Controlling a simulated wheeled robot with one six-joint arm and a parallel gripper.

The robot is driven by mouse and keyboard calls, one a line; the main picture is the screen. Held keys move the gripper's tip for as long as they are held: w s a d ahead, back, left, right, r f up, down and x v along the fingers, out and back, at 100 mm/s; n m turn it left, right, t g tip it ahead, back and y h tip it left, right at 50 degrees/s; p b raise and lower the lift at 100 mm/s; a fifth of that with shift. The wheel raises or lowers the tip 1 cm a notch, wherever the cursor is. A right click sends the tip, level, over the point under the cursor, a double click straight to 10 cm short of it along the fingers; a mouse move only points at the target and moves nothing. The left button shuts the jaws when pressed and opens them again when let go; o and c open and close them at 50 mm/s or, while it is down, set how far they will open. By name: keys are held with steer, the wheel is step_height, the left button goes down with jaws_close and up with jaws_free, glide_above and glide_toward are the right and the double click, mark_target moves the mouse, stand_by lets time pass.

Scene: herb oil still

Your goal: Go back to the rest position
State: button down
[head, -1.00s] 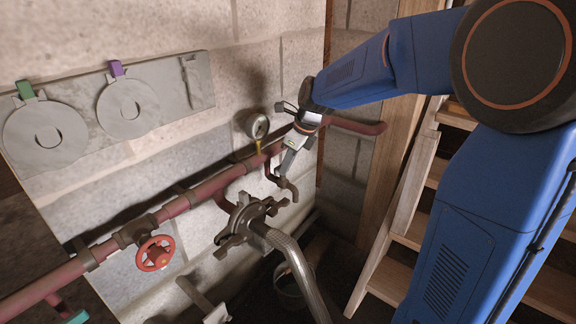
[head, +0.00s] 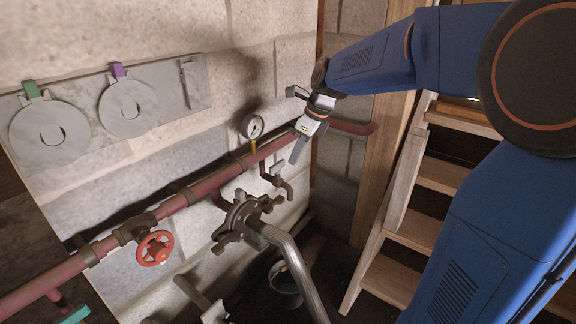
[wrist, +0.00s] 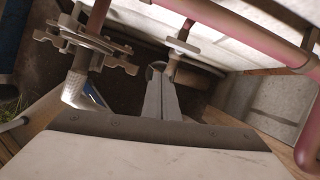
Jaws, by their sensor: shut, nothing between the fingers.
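My gripper (head: 299,149) is in the upper middle of the head view, in front of the block wall and near the red pipe. It points down and its fingers are together with nothing between them. In the wrist view the closed fingers (wrist: 161,99) point away from the camera, towards the tap and the dark floor. My blue arm reaches in from the right of the head view.
A red pipe (head: 207,187) runs along the wall with a red handwheel (head: 154,248), a gauge (head: 251,127) and a small tap (head: 279,182). A clamped coupling (head: 243,219) carries a metal hose (head: 300,271). Wooden stairs (head: 411,231) stand at right; a bucket (head: 285,278) is below.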

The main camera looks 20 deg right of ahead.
steer(key=s+d+r+n+h, duration=0.1)
steer(key=s+n, duration=0.6)
steer(key=s, duration=0.2)
steer(key=s+d+r+n+h, duration=0.1)
steer(key=s+d+n, duration=0.1)
steer(key=s+n, duration=0.55)
steer(key=s+d+f+n+t, duration=0.1)
steer(key=s+f+n, duration=0.2)
steer(key=s+n, duration=0.2)
steer(key=s+d+f+n+t+h, duration=0.1)
steer(key=s+f+n, duration=0.2)
steer(key=s+n, duration=0.3)
steer(key=s, duration=0.3)
steer(key=shift+s+d+f, duration=0.25)
steer(key=shift+s+f, duration=0.1)
steer(key=shift+s, duration=0.05)
